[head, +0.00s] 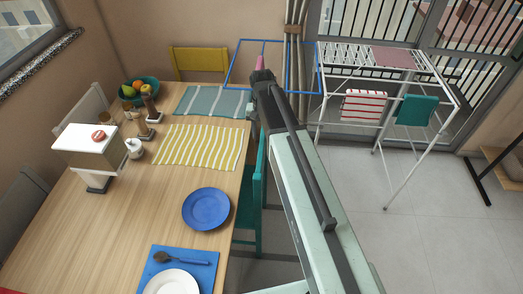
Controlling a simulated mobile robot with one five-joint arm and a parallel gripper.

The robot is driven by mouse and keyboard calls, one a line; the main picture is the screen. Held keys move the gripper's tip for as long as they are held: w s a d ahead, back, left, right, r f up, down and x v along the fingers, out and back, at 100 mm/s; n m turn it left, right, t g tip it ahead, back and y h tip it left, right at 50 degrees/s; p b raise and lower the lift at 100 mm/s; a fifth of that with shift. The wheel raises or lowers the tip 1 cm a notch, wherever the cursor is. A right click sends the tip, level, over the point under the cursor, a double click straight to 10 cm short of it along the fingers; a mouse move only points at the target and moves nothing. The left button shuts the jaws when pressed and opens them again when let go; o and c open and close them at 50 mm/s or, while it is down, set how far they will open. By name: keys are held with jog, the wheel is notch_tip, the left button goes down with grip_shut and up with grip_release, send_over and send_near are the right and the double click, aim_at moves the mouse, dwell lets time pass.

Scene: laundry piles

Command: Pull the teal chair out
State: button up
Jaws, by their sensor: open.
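The teal chair (257,190) stands at the right long side of the wooden table (115,225). Its back and part of its side show between the table edge and my arm; the rest is hidden by my arm and the table. My gripper (260,75) is beyond the chair in the picture, near the table's far right corner. It is open, its fingers seen small and from behind. It appears apart from the chair, and I see nothing held in it.
A yellow chair (198,60) stands at the table's far end, grey chairs at the left. A white drying rack (350,60) with cloths stands at the back right. Grey tiled floor (430,230) is clear at the right.

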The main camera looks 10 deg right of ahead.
aim_at(262, 147)
jog(key=shift+f, duration=0.45)
notch_tip(262, 147, down, 8)
jog(key=b, duration=0.8)
jog(key=shift+r, duration=0.2)
grip_shut()
dwell(0.5)
